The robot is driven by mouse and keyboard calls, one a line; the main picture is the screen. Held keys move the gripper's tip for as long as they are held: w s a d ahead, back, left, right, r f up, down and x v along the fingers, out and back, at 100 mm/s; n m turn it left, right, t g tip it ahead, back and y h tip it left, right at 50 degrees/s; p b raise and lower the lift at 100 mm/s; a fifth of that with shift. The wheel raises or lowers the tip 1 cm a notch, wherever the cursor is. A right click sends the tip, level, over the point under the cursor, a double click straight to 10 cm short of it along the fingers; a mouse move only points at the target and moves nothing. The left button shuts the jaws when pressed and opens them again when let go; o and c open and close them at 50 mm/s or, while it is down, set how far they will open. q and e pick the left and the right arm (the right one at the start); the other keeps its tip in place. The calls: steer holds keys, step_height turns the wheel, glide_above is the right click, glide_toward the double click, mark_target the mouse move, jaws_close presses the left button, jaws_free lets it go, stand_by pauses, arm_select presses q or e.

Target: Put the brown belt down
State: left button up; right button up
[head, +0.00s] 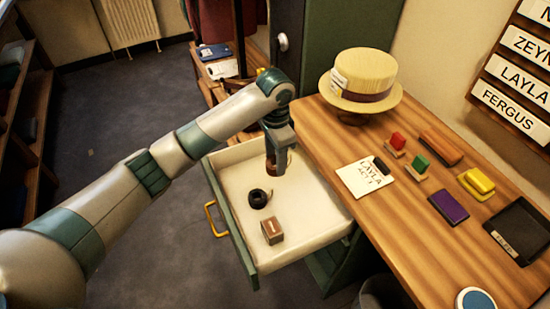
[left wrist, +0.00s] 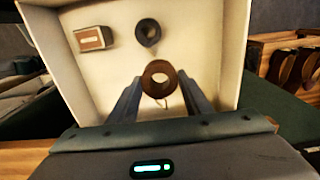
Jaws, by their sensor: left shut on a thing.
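The brown belt (left wrist: 158,66), a rolled-up ring, is between the fingers of my left gripper (left wrist: 158,92) in the left wrist view. In the head view my left gripper (head: 275,158) points down over the back part of the open drawer (head: 310,238), shut on the belt. The belt is mostly hidden there by the fingers. I cannot tell whether it touches the drawer floor. My right gripper is not in view.
A black rolled belt (head: 257,198) and a small brown box (head: 272,231) lie in the drawer, with bare floor around them. The wooden table (head: 400,215) to the right holds a straw hat (head: 362,75), a card (head: 366,178), coloured blocks and a black tray (head: 522,232).

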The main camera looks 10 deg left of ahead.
arm_select(q)
steer(key=shift+a+r+n, duration=0.3)
steer(key=shift+a+r, duration=0.1)
steer(key=shift+r, duration=0.2)
steer(key=s+a+r+n, duration=0.5)
steer(key=s, duration=0.3)
steer(key=s+a+r+n, duration=0.5)
steer(key=s+a, duration=0.1)
steer(key=s, duration=0.2)
steer(key=shift+s+a+n, duration=0.25)
steer(key=shift+s+n, duration=0.05)
steer(key=shift+r, duration=0.1)
